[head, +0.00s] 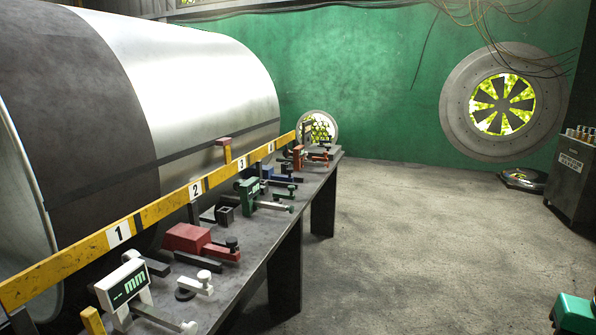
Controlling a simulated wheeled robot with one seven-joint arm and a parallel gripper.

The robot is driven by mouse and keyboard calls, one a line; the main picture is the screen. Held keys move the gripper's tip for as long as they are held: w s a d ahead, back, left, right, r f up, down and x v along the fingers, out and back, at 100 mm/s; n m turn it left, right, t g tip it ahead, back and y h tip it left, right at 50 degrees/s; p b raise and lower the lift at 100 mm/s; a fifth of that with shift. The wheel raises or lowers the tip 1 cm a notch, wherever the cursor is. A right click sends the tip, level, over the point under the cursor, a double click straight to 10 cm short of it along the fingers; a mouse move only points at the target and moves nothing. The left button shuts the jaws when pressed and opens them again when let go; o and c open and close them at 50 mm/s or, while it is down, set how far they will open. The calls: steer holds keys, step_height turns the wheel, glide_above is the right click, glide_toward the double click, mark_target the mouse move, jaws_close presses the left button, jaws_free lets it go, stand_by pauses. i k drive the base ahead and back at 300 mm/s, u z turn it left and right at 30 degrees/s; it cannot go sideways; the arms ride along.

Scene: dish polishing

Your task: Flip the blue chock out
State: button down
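A small blue piece (268,171), the only blue part I can make out on the bench, sits towards its far end, beside the yellow rail and behind the green clamp-like device. It is small and partly hidden, so its exact shape and whether it is tilted or upright cannot be told. The yellow rail (160,208) carries the number plates 1 to 4 and runs along the big drum (215,85). My gripper is not in view.
The dark bench (240,262) also holds a white device marked "mm" (126,285), a red block (187,238) and a green device (249,195). A grey cabinet (571,185) and a green-topped object (574,312) stand at the right edge.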

mark_target(268, 173)
steer(key=z, duration=0.5)
steer(key=i, duration=2.6)
steer(key=u, duration=1.15)
steer(key=i, duration=0.9)
steer(key=u, duration=0.55)
